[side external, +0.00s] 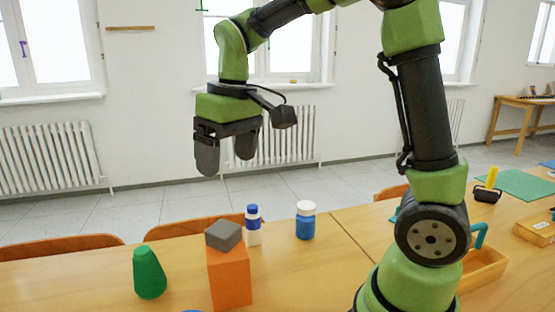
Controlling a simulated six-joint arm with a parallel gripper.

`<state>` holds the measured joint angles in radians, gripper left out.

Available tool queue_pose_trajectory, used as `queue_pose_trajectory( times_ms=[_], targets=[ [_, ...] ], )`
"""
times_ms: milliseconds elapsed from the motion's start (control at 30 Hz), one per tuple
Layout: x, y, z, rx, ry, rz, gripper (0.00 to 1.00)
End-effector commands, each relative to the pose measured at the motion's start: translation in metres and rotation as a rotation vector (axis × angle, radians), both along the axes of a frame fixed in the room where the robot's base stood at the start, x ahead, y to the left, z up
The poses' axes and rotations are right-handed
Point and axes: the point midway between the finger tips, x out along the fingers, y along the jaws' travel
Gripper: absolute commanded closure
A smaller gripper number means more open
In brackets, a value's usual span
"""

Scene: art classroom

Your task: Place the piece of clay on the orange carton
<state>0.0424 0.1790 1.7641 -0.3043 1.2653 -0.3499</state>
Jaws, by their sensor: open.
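The grey block-shaped piece of clay (223,235) sits on top of the upright orange carton (230,279), slightly turned relative to it and reaching a little past its left edge. My gripper (226,163) is open and empty, pointing down. It is well above the clay and apart from it.
A green cone-like piece (149,273) stands left of the carton. A blue-and-white bottle (253,225) stands just behind it, and a blue jar with a white lid (305,220) to the right. Chairs (61,246) line the far table edge. A wooden tray (484,270) is at right.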

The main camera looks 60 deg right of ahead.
Motion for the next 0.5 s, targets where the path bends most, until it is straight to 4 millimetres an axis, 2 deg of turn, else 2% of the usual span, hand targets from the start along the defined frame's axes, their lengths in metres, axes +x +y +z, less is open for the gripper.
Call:
queue_pose_trajectory(
  times_ms=[33,100,200,400,500],
  targets=[
    [-0.017,0.005,0.013,0.017,-0.056,-0.023,0.19],
    [-0.039,0.011,0.025,0.048,-0.129,-0.064,0.19],
    [-0.072,0.019,0.035,0.097,-0.23,-0.121,0.19],
    [-0.123,0.029,0.035,0.191,-0.392,-0.219,0.19],
    [-0.136,0.031,0.031,0.224,-0.439,-0.251,0.19]
  ],
)
